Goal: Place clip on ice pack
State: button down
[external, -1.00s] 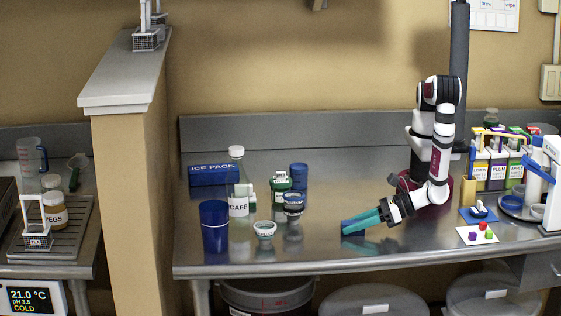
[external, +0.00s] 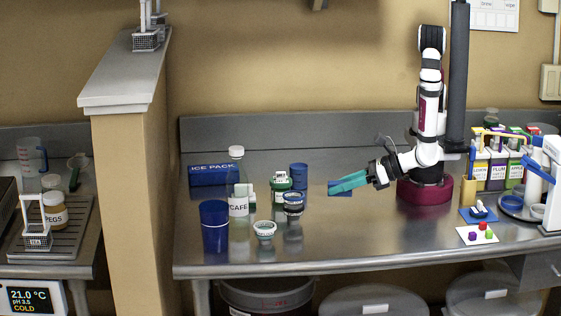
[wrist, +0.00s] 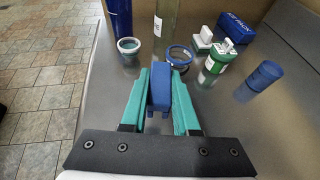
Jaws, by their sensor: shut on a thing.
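My gripper (external: 342,185), with teal fingers, is shut on a small blue block-like piece, which looks like the clip (wrist: 159,92). In the external view it holds the clip above the counter, right of the bottles and cups. The ice pack (external: 207,176) is a long dark blue box with white lettering, lying at the back left of the counter by the backsplash. In the wrist view the ice pack (wrist: 240,28) is at the upper right, well apart from the gripper. The clip's lower side is partly hidden between the fingers.
The counter's front middle is clear.

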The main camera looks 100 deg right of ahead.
aim_at(213, 174)
jog(key=w+d+m+g+h, duration=0.1)
jog(key=w+d+m+h, duration=0.1)
jog(key=w+d, duration=0.3)
jog(key=w+d+r+m+g+h, duration=0.1)
jog(key=w+d+m+h, duration=0.1)
jog(key=w+d, duration=0.3)
jog(key=w+d+r+m+g+h, duration=0.1)
jog(key=w+d+m+h, duration=0.1)
jog(key=w+d, duration=0.3)
jog(key=shift+d+m+g+h, duration=0.3)
jog(key=shift+d+m+g, duration=0.1)
jog(key=shift+d, duration=1.8)
jog(key=w+d+r+m+g+h, duration=0.1)
jog(key=d+r+m+g+h, duration=0.1)
jog(key=d, duration=0.9)
jog(key=w+d+r+m+g+h, duration=0.1)
jog(key=d+r+m+g, duration=0.1)
jog(key=d, duration=0.9)
jog(key=w+a+f, duration=0.6)
jog(key=w, duration=0.1)
jog(key=shift+a+f, duration=0.35)
jog(key=shift+f, duration=0.05)
jog(key=shift+w+a+f, duration=0.1)
jog(key=shift+f, duration=0.65)
jog(key=shift+w+a+f, duration=0.15)
jog(key=shift+f, duration=0.55)
jog(key=shift+w+a+f, duration=0.1)
jog(key=shift+f, duration=0.65)
